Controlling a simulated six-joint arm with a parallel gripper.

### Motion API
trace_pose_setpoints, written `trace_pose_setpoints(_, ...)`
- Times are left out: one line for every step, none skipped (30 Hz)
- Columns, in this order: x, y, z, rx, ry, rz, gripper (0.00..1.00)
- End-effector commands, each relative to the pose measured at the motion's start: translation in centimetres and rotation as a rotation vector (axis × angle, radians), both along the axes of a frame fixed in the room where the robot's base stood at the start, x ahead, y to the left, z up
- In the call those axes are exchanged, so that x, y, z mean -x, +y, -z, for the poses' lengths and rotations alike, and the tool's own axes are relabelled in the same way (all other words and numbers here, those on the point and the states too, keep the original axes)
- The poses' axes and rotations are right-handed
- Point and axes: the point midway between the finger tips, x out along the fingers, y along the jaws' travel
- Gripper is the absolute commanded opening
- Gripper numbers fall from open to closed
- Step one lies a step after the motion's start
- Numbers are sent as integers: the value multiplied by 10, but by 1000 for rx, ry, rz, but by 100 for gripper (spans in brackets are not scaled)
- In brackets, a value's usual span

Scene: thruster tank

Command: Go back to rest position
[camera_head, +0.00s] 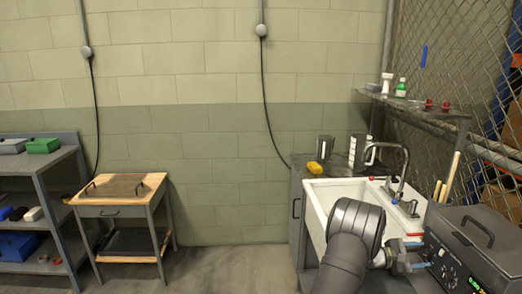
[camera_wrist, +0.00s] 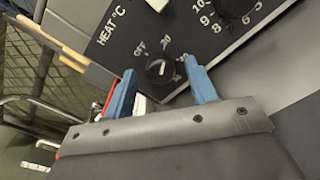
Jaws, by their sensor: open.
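My gripper (camera_head: 412,256) is at the lower right in the head view, in front of the control panel of a grey machine (camera_head: 480,245). In the wrist view its two blue fingers (camera_wrist: 160,90) are spread apart with nothing held between them. A round knob (camera_wrist: 160,70) marked with OFF and numbers, under the words HEAT °C, shows between and just beyond the fingertips. I cannot tell whether a finger touches the panel. My dark arm comes up from the bottom edge in the head view and hides part of the sink.
A white sink (camera_head: 327,190) with a curved tap (camera_head: 400,165) stands left of the machine. Above it is a shelf (camera_head: 420,106) with bottles. A wire fence (camera_head: 460,60) is at the right. A wooden-topped table (camera_head: 120,190) stands at the left; the floor between is clear.

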Motion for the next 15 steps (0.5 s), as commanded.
trace_pose_setpoints(0,0,0,0,36,0,52)
trace_pose_setpoints(0,0,0,0,61,0,52)
trace_pose_setpoints(0,0,0,0,94,0,52)
trace_pose_setpoints(0,0,0,-1,119,0,52)
trace_pose_setpoints(0,0,0,0,143,1,52)
trace_pose_setpoints(0,0,0,-1,176,0,52)
trace_pose_setpoints(-1,0,0,0,200,0,52)
trace_pose_setpoints(-1,0,0,0,225,0,52)
trace_pose_setpoints(-1,0,0,0,258,0,52)
trace_pose_setpoints(-1,0,0,0,283,0,52)
trace_pose_setpoints(-1,0,0,0,308,0,52)
trace_pose_setpoints(-1,0,0,0,341,0,52)
trace_pose_setpoints(-1,0,0,0,365,0,52)
trace_pose_setpoints(-1,0,0,0,390,0,52)
trace_pose_setpoints(-1,0,0,0,423,0,52)
